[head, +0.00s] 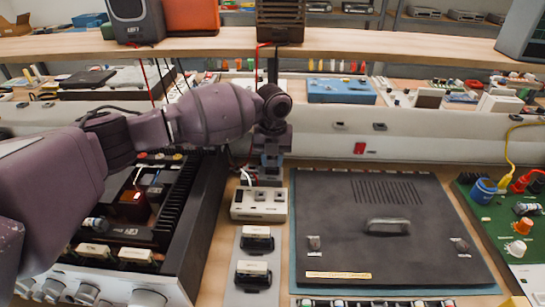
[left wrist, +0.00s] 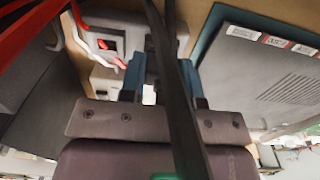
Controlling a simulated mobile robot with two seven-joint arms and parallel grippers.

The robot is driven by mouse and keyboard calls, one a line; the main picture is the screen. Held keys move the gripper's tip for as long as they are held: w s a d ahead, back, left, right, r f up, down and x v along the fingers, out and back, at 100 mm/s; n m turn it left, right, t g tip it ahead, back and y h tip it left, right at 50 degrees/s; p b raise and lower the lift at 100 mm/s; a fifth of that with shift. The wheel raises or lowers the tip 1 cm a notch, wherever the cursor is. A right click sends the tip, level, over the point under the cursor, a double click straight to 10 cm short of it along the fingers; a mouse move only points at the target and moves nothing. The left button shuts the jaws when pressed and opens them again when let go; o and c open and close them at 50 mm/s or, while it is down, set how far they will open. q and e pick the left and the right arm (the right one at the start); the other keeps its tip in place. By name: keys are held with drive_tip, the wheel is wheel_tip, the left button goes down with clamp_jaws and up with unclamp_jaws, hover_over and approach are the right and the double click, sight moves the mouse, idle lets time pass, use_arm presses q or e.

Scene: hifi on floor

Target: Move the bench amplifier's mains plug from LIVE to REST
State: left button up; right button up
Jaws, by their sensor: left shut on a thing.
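My left arm reaches across the open amplifier (head: 130,235). My left gripper (head: 270,160) points down at the back of the bench, with blue fingers, just behind a beige socket box (head: 258,204). In the left wrist view the blue fingers (left wrist: 151,72) are close together over a beige socket housing (left wrist: 112,45) with a red switch. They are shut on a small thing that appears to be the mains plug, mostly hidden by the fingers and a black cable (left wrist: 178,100). I cannot read LIVE or REST labels. My right gripper is not in view.
Two black modules with pale tops (head: 256,239) sit in front of the socket box. A dark lidded unit (head: 385,215) lies on a blue mat to the right. Red and white wires (left wrist: 75,45) hang beside the gripper. A green board (head: 500,225) stands far right. A shelf (head: 350,45) crosses the back.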

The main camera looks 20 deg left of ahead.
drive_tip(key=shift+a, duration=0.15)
use_arm(q)
drive_tip(key=o, duration=1)
drive_tip(key=shift+c, duration=0.2)
